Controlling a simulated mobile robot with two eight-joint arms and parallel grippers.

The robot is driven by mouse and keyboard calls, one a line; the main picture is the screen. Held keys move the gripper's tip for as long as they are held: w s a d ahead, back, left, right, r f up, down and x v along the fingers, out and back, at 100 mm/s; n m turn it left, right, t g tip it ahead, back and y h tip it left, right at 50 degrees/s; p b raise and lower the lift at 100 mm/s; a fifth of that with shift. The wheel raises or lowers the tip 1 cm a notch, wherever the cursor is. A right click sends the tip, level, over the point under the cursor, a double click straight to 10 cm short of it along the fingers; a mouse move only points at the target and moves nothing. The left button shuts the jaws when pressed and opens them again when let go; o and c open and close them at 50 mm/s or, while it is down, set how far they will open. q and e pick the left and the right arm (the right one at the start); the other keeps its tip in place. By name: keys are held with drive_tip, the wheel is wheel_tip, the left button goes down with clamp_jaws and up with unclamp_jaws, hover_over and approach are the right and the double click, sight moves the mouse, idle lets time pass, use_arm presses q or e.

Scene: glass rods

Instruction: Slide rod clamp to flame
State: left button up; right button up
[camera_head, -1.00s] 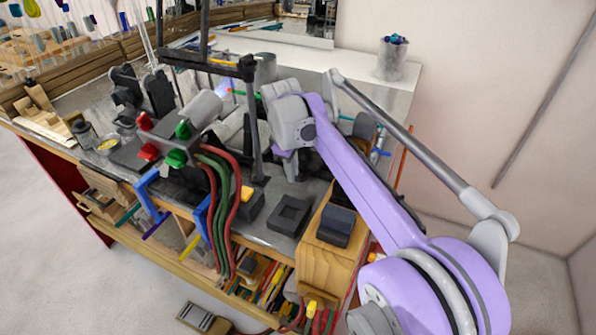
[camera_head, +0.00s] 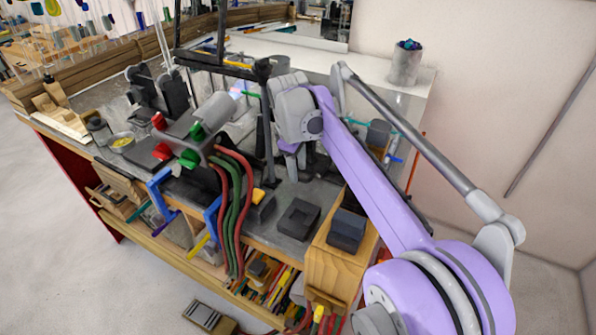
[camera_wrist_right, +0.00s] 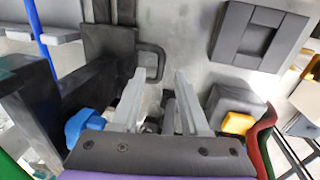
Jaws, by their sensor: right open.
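My right gripper (camera_wrist_right: 160,82) is open in the right wrist view, its two pale fingers pointing over the grey bench top. A dark looped handle (camera_wrist_right: 151,60) lies just beyond the fingertips. I cannot tell whether anything lies between the fingers.
A dark upright frame (camera_head: 222,64) stands close left of my arm. Red and green hoses (camera_head: 236,200) hang over the bench front. A square dark block (camera_head: 298,218) and a wooden block (camera_head: 335,262) sit nearer. A cup (camera_head: 405,65) stands at the back right.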

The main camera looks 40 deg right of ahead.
wheel_tip(320, 180, up, 9)
drive_tip(key=a, duration=0.1)
drive_tip(key=shift+s+a+p, duration=0.15)
drive_tip(key=shift+s+p, duration=0.2)
drive_tip(key=shift+f, duration=0.2)
